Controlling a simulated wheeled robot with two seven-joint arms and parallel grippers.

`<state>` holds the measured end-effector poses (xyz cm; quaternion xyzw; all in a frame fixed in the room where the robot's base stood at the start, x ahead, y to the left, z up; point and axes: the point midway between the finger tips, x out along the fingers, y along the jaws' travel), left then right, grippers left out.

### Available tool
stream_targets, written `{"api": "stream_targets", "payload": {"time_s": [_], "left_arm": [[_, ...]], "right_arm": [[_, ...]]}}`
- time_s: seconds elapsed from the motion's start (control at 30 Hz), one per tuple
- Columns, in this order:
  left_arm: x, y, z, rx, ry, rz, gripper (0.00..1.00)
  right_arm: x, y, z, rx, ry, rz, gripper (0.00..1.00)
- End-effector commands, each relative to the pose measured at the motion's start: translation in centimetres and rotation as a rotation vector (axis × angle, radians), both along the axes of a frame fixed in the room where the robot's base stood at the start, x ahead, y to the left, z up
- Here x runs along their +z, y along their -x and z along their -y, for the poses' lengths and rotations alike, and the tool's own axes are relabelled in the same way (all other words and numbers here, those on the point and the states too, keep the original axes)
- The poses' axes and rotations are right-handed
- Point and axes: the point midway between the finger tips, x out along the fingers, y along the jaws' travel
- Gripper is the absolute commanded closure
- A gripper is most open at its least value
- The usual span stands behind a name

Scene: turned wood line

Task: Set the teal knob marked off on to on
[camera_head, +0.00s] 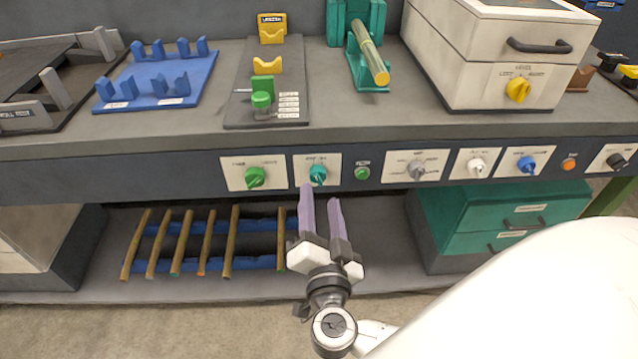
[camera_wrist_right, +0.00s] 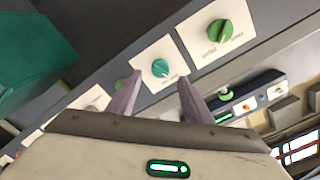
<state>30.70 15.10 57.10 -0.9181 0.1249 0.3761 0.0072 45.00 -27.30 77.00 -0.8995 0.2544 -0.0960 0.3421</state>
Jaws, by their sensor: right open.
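The teal knob (camera_head: 318,174) sits on a white plate on the front panel of the bench. Its label is too small to read surely. In the right wrist view the teal knob (camera_wrist_right: 160,68) shows ahead of and between the fingers. My right gripper (camera_head: 320,195) is open and empty, with its two purple fingers pointing up at the panel just below the teal knob. The fingers also show in the right wrist view (camera_wrist_right: 157,92), apart from each other. I cannot see any contact with the knob. My left gripper is not in view.
A green knob (camera_head: 255,177) is to the left. A small green button (camera_head: 362,173), a grey knob (camera_head: 416,169), a white knob (camera_head: 477,165) and a blue knob (camera_head: 526,164) are to the right. Below are a shelf of wooden sticks (camera_head: 207,240) and green drawers (camera_head: 470,225).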

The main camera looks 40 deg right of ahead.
Motion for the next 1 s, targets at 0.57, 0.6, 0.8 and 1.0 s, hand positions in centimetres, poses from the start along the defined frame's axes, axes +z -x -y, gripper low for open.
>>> {"api": "stream_targets", "payload": {"time_s": [0.57, 0.6, 0.8, 1.0], "left_arm": [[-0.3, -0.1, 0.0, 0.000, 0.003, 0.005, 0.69], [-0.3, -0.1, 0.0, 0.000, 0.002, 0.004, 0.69], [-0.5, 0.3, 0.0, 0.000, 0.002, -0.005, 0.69], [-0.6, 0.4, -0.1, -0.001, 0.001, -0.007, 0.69]], "right_arm": [[0.0, -4.9, 3.0, 0.001, -0.001, 0.002, 0.54], [0.0, -4.9, 3.0, 0.001, -0.001, 0.002, 0.54], [0.0, -4.9, 3.0, 0.001, -0.001, 0.002, 0.71], [0.0, -4.8, 3.0, 0.001, -0.001, 0.002, 0.95]]}}
